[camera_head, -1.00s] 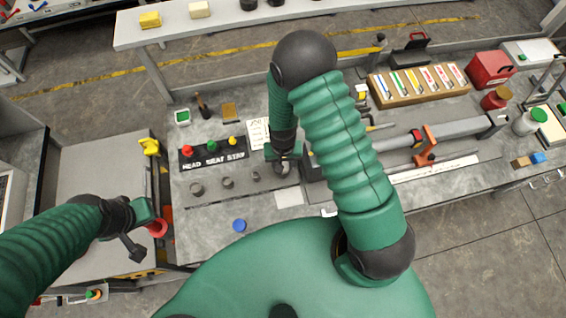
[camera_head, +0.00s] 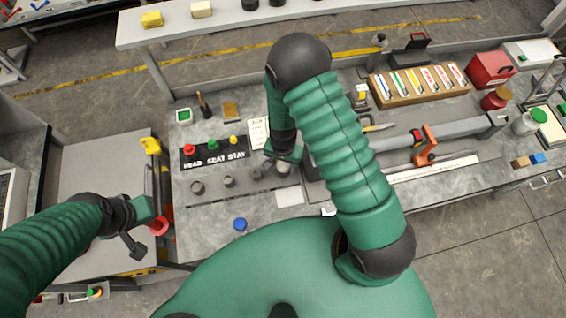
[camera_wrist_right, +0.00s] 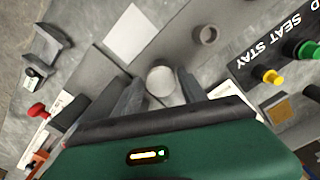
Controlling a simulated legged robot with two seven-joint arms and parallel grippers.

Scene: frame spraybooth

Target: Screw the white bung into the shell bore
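In the right wrist view a pale round piece (camera_wrist_right: 161,80), which looks like the white bung seen end-on, lies between the fingers of my right gripper (camera_wrist_right: 160,88). The fingers stand apart, one on each side, with a narrow gap visible on the left. In the head view my right gripper (camera_head: 273,163) is low over the bench at the right end of a row of grey rings; the bung is not clear there. My left gripper (camera_head: 143,228) is near a red ring-like part (camera_head: 158,226) at the bench's left side; its fingers are unclear. I cannot identify the shell bore.
Grey rings (camera_head: 228,181) stand on a grey strip. Behind is a black panel (camera_head: 215,154) marked HEAD, SEAT, STAY with red, green and yellow knobs. A blue cap (camera_head: 240,224) sits at the front. A grey tube (camera_head: 470,127) with an orange clamp (camera_head: 427,146) lies right.

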